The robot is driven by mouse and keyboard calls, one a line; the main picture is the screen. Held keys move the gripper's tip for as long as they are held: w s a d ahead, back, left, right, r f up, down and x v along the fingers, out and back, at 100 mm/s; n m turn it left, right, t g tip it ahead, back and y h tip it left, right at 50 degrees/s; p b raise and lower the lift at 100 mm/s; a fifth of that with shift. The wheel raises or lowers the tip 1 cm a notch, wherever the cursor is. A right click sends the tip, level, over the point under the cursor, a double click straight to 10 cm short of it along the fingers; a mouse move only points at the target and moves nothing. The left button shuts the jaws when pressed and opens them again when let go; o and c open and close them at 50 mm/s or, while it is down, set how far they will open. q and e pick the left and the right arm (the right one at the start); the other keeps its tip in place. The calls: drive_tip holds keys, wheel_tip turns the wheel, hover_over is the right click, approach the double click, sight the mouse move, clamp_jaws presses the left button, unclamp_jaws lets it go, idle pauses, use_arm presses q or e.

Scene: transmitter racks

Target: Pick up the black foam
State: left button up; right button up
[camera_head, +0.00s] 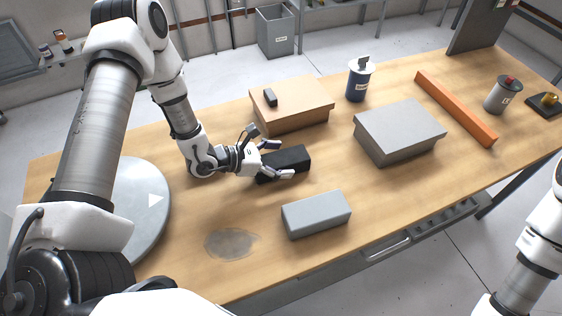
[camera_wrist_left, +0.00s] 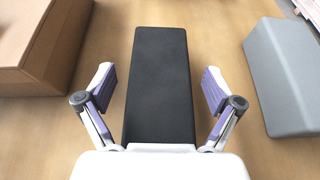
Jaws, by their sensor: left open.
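The black foam (camera_head: 291,160) is a dark rectangular block lying on the wooden table in the head view. In the left wrist view the foam (camera_wrist_left: 160,80) runs lengthwise up the middle of the picture. My left gripper (camera_head: 281,160) is open around the foam's near end, with one finger on each side. In the wrist view the left gripper (camera_wrist_left: 160,95) shows a gap between each purple-padded finger and the foam. The palm hides the foam's nearest end. My right gripper is outside the views; only part of the right arm shows at the right edge.
A cardboard-coloured box (camera_head: 305,111) with a small dark block on top stands behind the foam. A light grey block (camera_head: 316,214) lies in front. A larger grey box (camera_head: 399,132), a blue canister (camera_head: 358,82) and an orange bar (camera_head: 455,106) are to the right. A round grey disc (camera_head: 142,215) is at left.

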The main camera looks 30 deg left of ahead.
use_arm(q)
drive_tip(key=shift+c, duration=0.4)
drive_tip(key=shift+a, duration=0.15)
drive_tip(key=c, duration=0.8)
drive_tip(key=shift+r, duration=0.15)
